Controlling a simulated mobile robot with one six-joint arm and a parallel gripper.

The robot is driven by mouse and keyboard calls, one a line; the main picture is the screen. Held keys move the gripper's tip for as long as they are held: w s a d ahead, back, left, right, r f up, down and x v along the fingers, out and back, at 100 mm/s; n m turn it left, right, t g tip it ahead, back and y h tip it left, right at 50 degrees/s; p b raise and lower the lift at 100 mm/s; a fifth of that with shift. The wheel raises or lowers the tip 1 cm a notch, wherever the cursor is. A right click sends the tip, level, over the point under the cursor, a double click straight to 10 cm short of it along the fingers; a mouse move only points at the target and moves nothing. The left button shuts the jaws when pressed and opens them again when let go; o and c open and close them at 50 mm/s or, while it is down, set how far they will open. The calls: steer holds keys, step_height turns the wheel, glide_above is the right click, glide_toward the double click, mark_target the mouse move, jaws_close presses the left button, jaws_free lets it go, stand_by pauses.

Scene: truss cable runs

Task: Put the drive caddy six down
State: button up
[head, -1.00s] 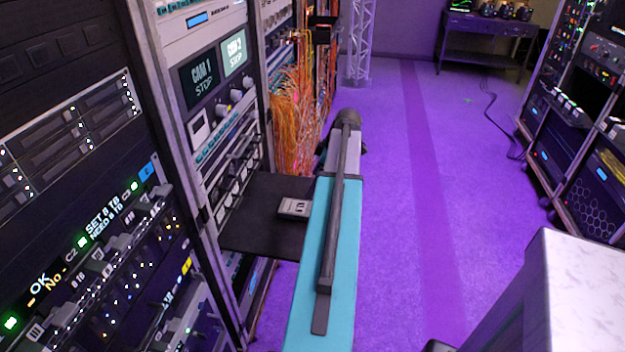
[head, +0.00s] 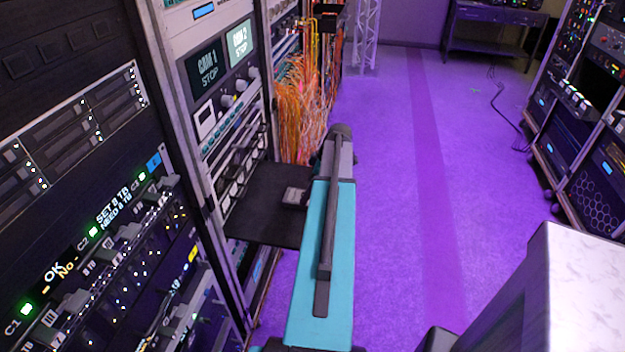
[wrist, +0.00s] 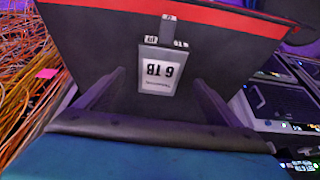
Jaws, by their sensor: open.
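My gripper (wrist: 159,78) is open, with one dark finger to each side of the caddy and visible gaps between. I cannot tell how high the fingers are above the shelf. In the head view the caddy (head: 294,196) shows on the shelf (head: 262,215) beside my teal arm. My gripper is not clearly visible there.
Racks line the left, with a lit drive panel (head: 95,240) and a CAM 1/CAM 2 unit (head: 222,55). Orange cables (head: 300,105) hang beyond the shelf. More racks (head: 585,130) stand at the right. The purple floor between is open.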

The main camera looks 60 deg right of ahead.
mark_target(292, 197)
steer(key=shift+p+x, duration=0.45)
steer(key=shift+x, duration=2.1)
steer(key=shift+c, duration=0.5)
steer(key=c, duration=1.3)
steer(key=shift+w, duration=0.15)
